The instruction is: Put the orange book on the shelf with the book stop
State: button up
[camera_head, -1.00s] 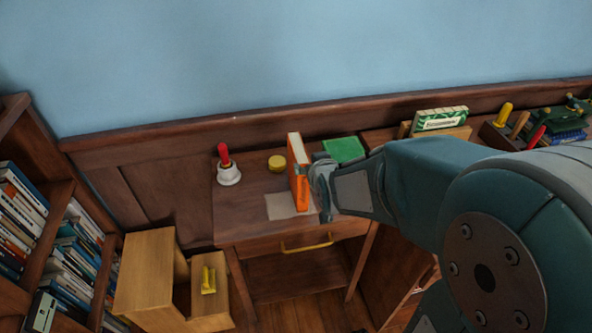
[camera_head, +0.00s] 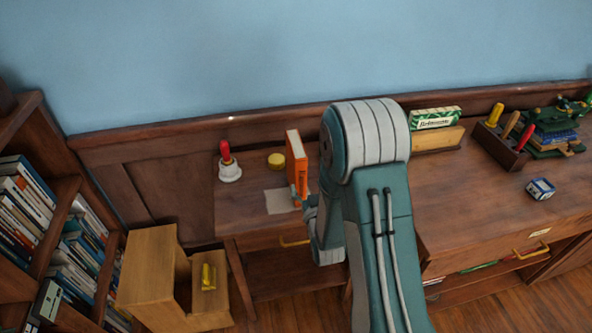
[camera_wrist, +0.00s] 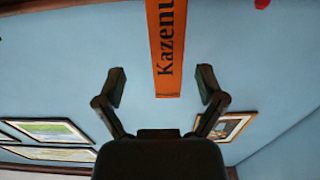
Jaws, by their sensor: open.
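The orange book (camera_head: 296,160) stands upright on the small wooden desk, its spine facing the front. In the wrist view the orange book (camera_wrist: 166,50) shows dark lettering "Kazenu", and its end lies between my two fingers with a gap on each side. My gripper (camera_wrist: 161,80) is open and holds nothing. In the head view my gripper (camera_head: 302,198) is low at the book's front, partly hidden by my arm. A bookcase (camera_head: 62,205) with rows of books stands at the left. I cannot clearly make out a book stop.
A white bell with a red handle (camera_head: 229,165) and a yellow round tin (camera_head: 276,160) stand left of the book. A wooden step piece (camera_head: 150,265) is on the floor. The desk (camera_head: 245,215) front is mostly clear. A longer desk (camera_head: 470,190) extends right.

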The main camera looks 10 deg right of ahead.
aim_at(304, 177)
jog(key=w, duration=0.3)
jog(key=shift+w, duration=0.1)
jog(key=w, duration=0.3)
jog(key=w+a, duration=0.1)
jog(key=w, duration=0.1)
jog(key=shift+c, duration=0.3)
jog(key=shift+w+r, duration=0.1)
grip_shut()
